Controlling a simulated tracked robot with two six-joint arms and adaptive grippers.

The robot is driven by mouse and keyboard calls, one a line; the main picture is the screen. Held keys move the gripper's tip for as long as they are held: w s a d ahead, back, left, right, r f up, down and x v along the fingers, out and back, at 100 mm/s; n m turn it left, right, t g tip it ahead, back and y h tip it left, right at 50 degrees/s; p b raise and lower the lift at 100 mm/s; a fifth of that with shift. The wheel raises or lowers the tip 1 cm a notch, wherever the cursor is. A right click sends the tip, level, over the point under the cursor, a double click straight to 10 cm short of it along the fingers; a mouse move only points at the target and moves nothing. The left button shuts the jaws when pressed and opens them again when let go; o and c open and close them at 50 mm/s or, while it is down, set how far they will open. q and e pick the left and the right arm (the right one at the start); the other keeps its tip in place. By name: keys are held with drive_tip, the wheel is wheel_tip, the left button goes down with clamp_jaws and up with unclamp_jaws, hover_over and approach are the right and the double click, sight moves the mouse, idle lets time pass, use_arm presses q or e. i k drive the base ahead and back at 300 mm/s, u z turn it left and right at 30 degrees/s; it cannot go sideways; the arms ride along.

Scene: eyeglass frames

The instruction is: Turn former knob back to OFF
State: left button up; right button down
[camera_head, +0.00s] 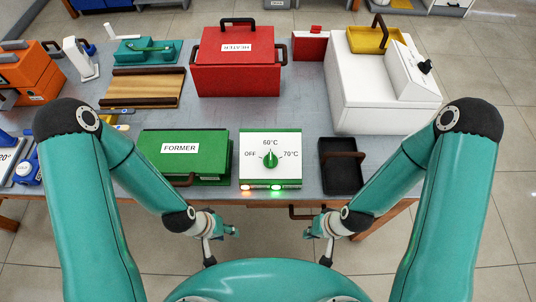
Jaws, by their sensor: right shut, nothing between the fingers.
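The green former knob (270,159) sits on a white control panel (249,172) marked OFF, 60°C and 70°C. It looks upright, towards the 60°C mark, though it is small in the picture. An orange light and a green light glow on the panel's front edge. The green box labelled FORMER (219,142) stands just left of the panel. My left gripper (232,230) is below and left of the panel, apart from the knob; its jaw opening is too small to tell. My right gripper (308,233) is shut and empty, below and right of the panel.
A black open tray (328,182) with a brown handle stands right of the panel. A red HEATER box (213,80) and a large white unit (367,118) stand behind. Bare grey table lies between the panel and the heater. Both grippers are at the table's front edge.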

sight(270, 160)
drive_tip(key=z, duration=0.4)
drive_tip(key=k, duration=1.05)
drive_tip(key=u, duration=0.9)
drive_tip(key=i, duration=1)
drive_tip(key=z, duration=0.05)
